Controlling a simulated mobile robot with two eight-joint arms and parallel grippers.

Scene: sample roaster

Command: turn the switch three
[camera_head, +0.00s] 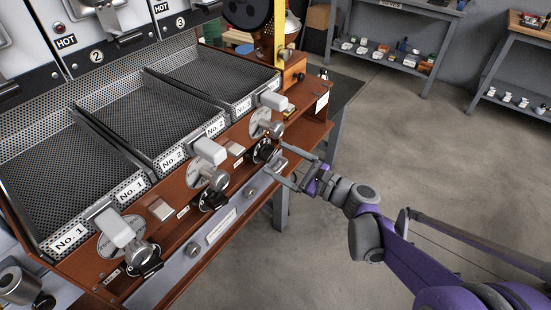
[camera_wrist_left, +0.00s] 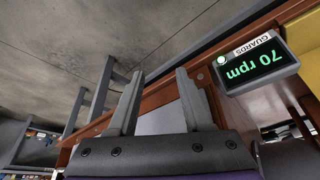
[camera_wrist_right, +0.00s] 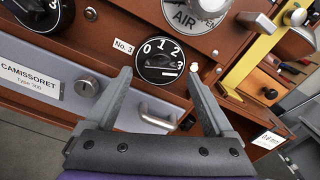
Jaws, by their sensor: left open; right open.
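The No. 3 switch (camera_wrist_right: 160,60) is a black round dial with white figures 0 to 3, on the brown wooden front below the silver AIR dial. In the head view the switch (camera_head: 265,151) is partly crowded by my right gripper (camera_head: 279,165). In the right wrist view my right gripper (camera_wrist_right: 158,76) is open and empty, with its fingertips either side of the dial. I cannot tell whether they touch it. My left gripper (camera_wrist_left: 155,74) is open and empty in the left wrist view and out of the head view.
Two similar black switches, No. 2 (camera_head: 213,198) and No. 1 (camera_head: 148,262), sit along the same front. A metal handle (camera_wrist_right: 158,116) is below the No. 3 switch. A "70 rpm" display (camera_wrist_left: 256,64) is near my left gripper. The floor (camera_head: 400,150) on the right is clear.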

